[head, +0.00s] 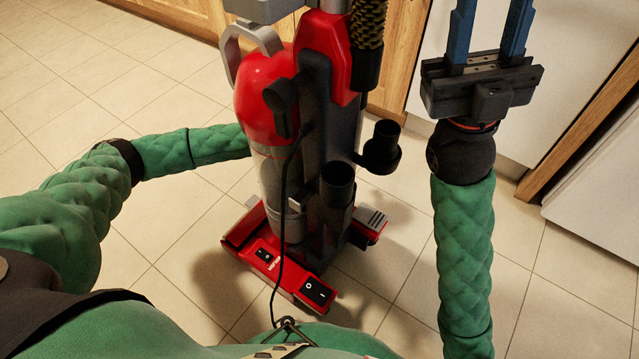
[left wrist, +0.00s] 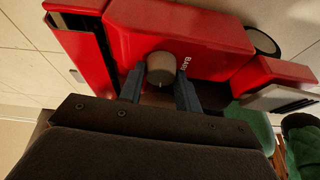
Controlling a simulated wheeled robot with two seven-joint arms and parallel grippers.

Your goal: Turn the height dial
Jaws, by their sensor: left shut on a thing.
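The height dial (left wrist: 160,66) is a round grey-brown knob on the red vacuum base (left wrist: 200,40) in the left wrist view. My left gripper (left wrist: 159,80) is shut on the dial, one blue finger on each side of it. In the head view the red and black upright vacuum (head: 268,95) stands in the middle and hides my left gripper and the dial. My right gripper (head: 488,30) is raised at the upper right, apart from the vacuum. Its two blue fingers are spread with nothing between them.
White lettering sits beside the dial. A black cord (head: 280,250) hangs down the vacuum's front. Two pedal switches (head: 318,291) are on the red base. Wooden cabinets (head: 180,12) and a white panel (head: 560,70) stand behind. The tiled floor (head: 80,70) is clear at the left.

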